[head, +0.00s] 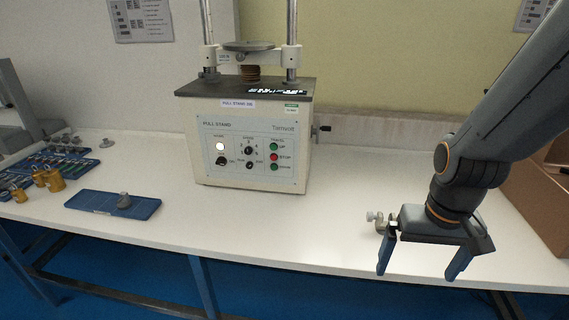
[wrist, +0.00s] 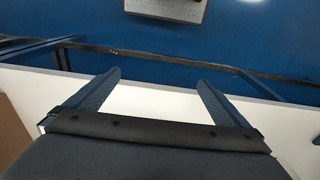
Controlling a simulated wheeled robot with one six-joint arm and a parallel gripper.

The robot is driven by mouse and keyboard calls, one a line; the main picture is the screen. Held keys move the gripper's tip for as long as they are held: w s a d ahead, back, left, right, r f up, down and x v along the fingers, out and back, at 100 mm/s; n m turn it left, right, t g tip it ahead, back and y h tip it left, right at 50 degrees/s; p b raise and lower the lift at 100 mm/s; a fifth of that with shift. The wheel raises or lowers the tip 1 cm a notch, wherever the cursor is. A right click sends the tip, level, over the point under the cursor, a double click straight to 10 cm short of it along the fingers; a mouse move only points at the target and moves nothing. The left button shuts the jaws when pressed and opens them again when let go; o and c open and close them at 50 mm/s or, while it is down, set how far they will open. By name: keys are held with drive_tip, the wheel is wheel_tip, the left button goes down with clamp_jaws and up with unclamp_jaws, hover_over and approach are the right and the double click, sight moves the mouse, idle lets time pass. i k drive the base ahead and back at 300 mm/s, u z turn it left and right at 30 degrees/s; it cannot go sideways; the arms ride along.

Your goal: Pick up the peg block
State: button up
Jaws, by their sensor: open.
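I cannot tell for sure which object is the peg block. A small grey metal piece with knobs (head: 376,217) shows in the head view just left of my gripper, partly hidden behind it; whether it stands on the bench is unclear. My gripper (head: 421,266) is open and empty, fingers pointing down over the bench's front right edge. In the wrist view my gripper (wrist: 158,82) shows both fingers apart with nothing between them.
A pull stand (head: 255,130) stands mid-bench at the back. A brown box (head: 535,190) is at the right. The white bench top (head: 270,220) is clear in front of the stand.

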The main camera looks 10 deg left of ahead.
sight(124, 204)
drive_tip(key=u, duration=2.25)
drive_tip(key=k, duration=0.5)
drive_tip(key=u, duration=1)
drive_tip(key=i, duration=1.3)
drive_tip(key=z, duration=1.25)
drive_tip(key=i, duration=0.75)
drive_tip(key=z, duration=0.8)
